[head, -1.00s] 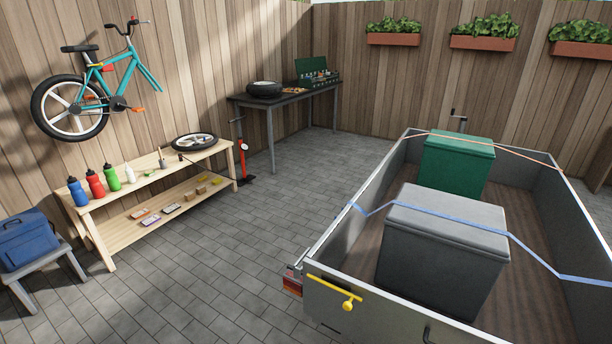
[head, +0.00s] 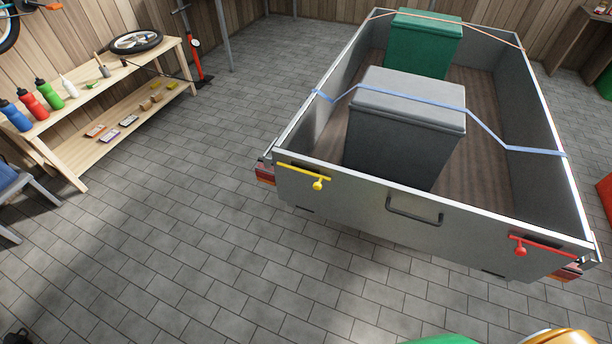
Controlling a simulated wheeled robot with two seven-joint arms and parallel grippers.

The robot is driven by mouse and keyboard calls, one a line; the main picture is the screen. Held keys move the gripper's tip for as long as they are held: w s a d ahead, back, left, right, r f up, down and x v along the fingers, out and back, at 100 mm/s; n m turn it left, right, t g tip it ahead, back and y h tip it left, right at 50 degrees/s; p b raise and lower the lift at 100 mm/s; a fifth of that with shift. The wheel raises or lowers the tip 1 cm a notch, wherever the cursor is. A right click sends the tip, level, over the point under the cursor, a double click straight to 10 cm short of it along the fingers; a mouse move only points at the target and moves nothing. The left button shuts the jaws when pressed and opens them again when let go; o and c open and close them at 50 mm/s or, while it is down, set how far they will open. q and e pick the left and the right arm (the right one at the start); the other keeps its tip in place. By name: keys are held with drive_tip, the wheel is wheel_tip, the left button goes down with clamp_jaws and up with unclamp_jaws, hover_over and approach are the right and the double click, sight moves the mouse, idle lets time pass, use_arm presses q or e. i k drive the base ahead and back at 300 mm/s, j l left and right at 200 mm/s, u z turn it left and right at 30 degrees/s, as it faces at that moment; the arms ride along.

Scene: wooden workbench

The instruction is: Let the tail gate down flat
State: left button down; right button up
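The trailer's tail gate (head: 358,207) stands upright and closes the near end of the trailer. A yellow latch (head: 304,176) lies across its left end and a red latch (head: 541,245) across its right end. Both latch bars lie close to level, each with a round knob. A dark handle (head: 414,211) sits in the middle of the gate. Neither of my grippers shows in the head view.
A grey box (head: 405,135) under a blue strap and a green box (head: 423,45) under an orange strap stand in the trailer. The paving (head: 190,255) before the gate is clear. A wooden bench (head: 120,80) stands left. Partly seen green and orange things lie at the bottom right edge.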

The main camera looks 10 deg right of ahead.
sight(460, 232)
drive_tip(key=z, duration=1.4)
